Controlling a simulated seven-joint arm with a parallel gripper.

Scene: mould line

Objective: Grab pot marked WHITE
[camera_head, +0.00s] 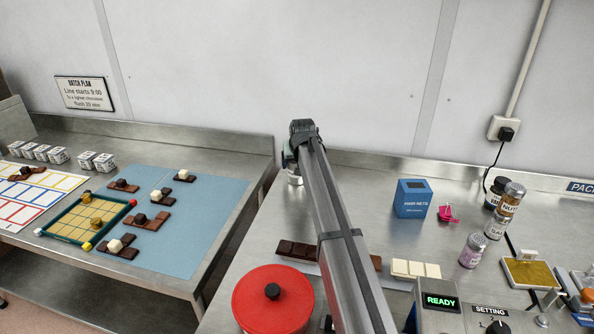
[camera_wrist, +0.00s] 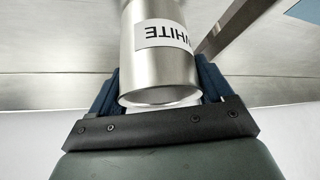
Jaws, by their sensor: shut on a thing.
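The pot marked WHITE (camera_wrist: 160,65) is a metal cylinder with a white label, which reads upside down in the wrist view. My gripper (camera_wrist: 160,92) is shut on it, with a dark blue finger on each side of its body. In the head view my gripper (camera_head: 295,160) is at the back edge of the right bench, beside the gap between the benches. A small pale part of the pot (camera_head: 294,179) shows below it. My arm hides some of the bench. I cannot tell whether the pot touches the bench.
A red lidded pot (camera_head: 272,303), dark chocolate bars (camera_head: 298,250) and a white bar (camera_head: 416,269) lie near my arm. A blue box (camera_head: 412,199), a pink item (camera_head: 448,213) and several jars (camera_head: 473,250) stand right. The left bench holds a game board (camera_head: 88,221) and chocolates.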

